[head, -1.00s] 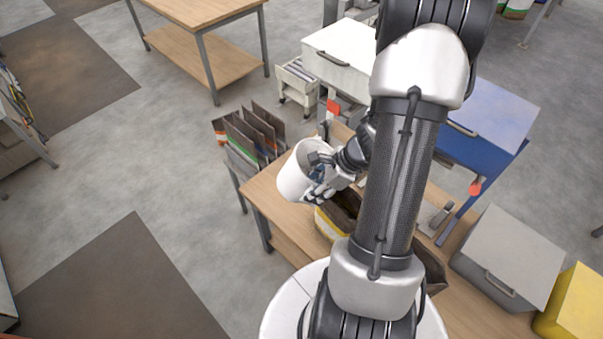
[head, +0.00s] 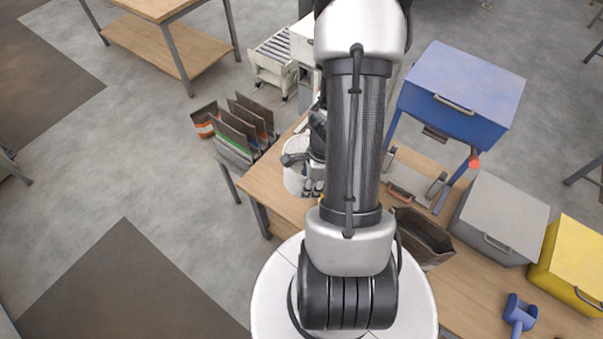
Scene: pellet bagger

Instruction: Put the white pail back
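The white pail (head: 294,181) is in the head view, left of my forearm and at the left part of the wooden bench (head: 262,187). Its right side is hidden by my gripper and arm. My gripper (head: 303,171) is at the pail, with dark finger parts at its rim and pale ones at its side, and appears shut on it. The pail looks close to upright. I cannot tell whether its bottom touches the bench.
An open dark bag (head: 424,238) stands on the bench right of my arm, near a sealer-like device (head: 412,176). Blue (head: 462,90), grey (head: 503,215) and yellow (head: 572,262) bins and a blue scoop (head: 519,313) lie right. A rack of bags (head: 238,132) stands left.

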